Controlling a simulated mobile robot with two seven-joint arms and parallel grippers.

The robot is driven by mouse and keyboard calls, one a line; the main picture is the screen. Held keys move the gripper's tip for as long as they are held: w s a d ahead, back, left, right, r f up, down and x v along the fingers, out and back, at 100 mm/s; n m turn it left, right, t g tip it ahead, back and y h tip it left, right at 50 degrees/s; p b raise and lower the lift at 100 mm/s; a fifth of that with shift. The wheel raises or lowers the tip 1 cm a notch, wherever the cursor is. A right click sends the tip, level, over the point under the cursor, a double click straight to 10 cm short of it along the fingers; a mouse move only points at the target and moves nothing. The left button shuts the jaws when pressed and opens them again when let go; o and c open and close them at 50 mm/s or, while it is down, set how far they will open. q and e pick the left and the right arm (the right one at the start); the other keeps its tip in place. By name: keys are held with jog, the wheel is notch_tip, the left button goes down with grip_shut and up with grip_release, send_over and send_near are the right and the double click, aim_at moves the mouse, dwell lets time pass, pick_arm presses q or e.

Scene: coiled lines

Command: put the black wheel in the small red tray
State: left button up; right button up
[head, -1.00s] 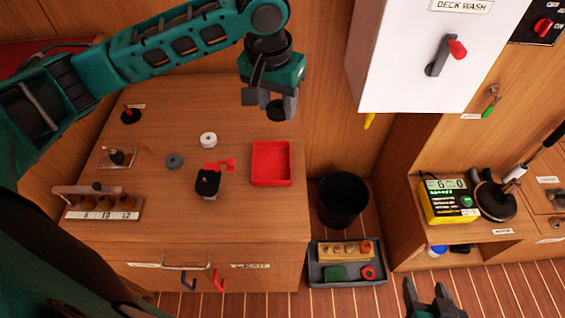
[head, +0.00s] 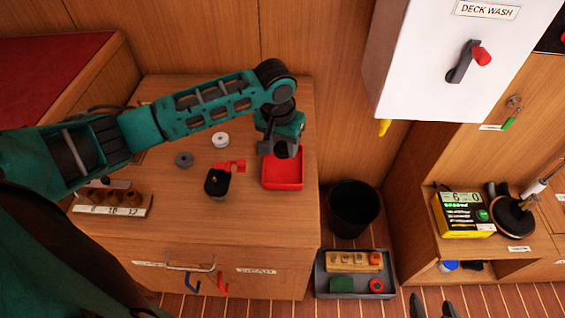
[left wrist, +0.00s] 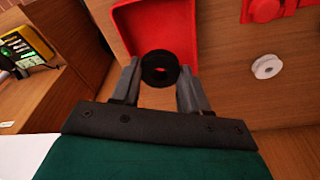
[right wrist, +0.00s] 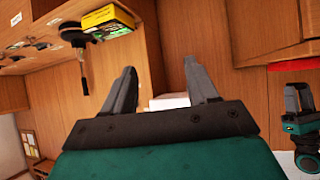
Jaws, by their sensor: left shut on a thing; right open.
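The black wheel (left wrist: 160,68) is between the fingertips of my left gripper (left wrist: 160,80), which is shut on it. The wheel also shows as a dark disc under the gripper in the head view (head: 281,152). The small red tray (head: 284,180) lies on the wooden counter; in the left wrist view its floor (left wrist: 150,28) is behind the wheel. The wheel is over the tray's far part; I cannot tell whether it touches the tray. My right gripper (head: 434,308) is open and empty, low at the bottom of the head view; its fingers also show in the right wrist view (right wrist: 165,90).
Left of the tray are a red part (head: 232,165), a black-topped block (head: 217,183), a white wheel (head: 220,140) and a grey wheel (head: 184,160). A black bin (head: 353,208) and a grey tray (head: 325,292) stand on the floor to the right.

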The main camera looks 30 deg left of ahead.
aim_at(282, 170)
pick_arm(q)
notch_tip(282, 170, down, 6)
jog(key=shift+b, duration=0.6)
pick_arm(e)
jog(key=shift+w+a+y, duration=0.25)
jog(key=shift+a+y, duration=0.05)
jog(key=shift+a, duration=0.2)
pick_arm(q)
jog(key=shift+f, duration=0.1)
jog(key=shift+f, duration=0.1)
jog(key=o, duration=0.8)
jog(key=shift+c, duration=0.2)
pick_arm(e)
jog(key=shift+d+f, duration=0.1)
jog(key=shift+d, duration=0.05)
